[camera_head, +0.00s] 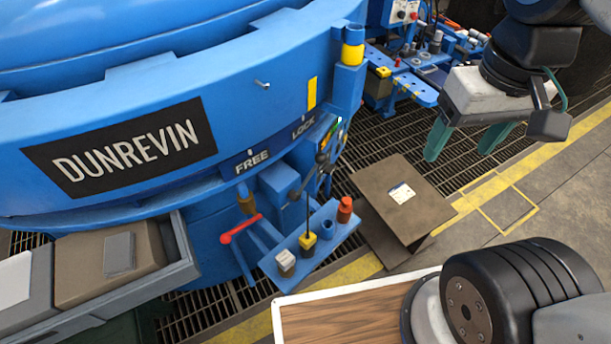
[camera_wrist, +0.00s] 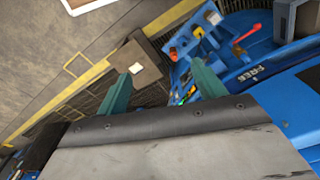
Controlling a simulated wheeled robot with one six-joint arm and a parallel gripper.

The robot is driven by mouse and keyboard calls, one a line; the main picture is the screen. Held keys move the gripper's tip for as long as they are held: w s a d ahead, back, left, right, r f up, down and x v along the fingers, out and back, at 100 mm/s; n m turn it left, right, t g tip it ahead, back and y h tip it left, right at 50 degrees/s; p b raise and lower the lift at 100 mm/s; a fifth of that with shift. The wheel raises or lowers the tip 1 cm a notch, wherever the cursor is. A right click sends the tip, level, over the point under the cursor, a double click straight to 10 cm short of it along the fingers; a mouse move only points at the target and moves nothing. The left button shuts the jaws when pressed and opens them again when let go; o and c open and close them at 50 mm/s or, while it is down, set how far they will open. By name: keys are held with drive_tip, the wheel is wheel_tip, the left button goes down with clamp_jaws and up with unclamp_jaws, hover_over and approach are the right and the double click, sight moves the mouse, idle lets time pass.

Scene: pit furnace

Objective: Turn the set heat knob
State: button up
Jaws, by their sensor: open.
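I cannot make out a knob marked set heat in either view. A small panel with green and yellow marks (camera_head: 333,132) sits on the side of the blue furnace (camera_head: 262,88), seen nearly edge-on. A grey box with a red button and dark knobs (camera_head: 403,12) stands at the top of the head view; its labels are too small to read. My gripper (camera_head: 459,154) is open and empty, in the air right of the furnace and above the floor grating. In the wrist view my gripper's green fingers (camera_wrist: 166,66) are apart with nothing between them.
A blue stand (camera_head: 310,243) with coloured pieces and a red-handled lever (camera_head: 240,229) is below the furnace rim. A brown board with a white label (camera_head: 402,193) is over the grating. A wooden-topped surface (camera_head: 345,318) is in front. Floor at right is clear.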

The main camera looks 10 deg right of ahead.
drive_tip(key=w+a+f+m+g+y, duration=0.1)
drive_tip(key=w+f+m+g+y, duration=0.4)
drive_tip(key=w+f, duration=0.5)
drive_tip(key=m+t+y, duration=0.9)
drive_tip(key=m+t, duration=0.6)
drive_tip(key=m, duration=0.7)
approach(333, 170)
drive_tip(key=x, duration=0.3)
drive_tip(key=shift+m, duration=0.3)
drive_tip(key=x, duration=0.5)
drive_tip(key=shift+w+a+f, duration=0.25)
drive_tip(key=shift+w, duration=0.05)
drive_tip(key=shift+w+a, duration=0.45)
drive_tip(key=shift+a, duration=0.05)
drive_tip(key=c, duration=1)
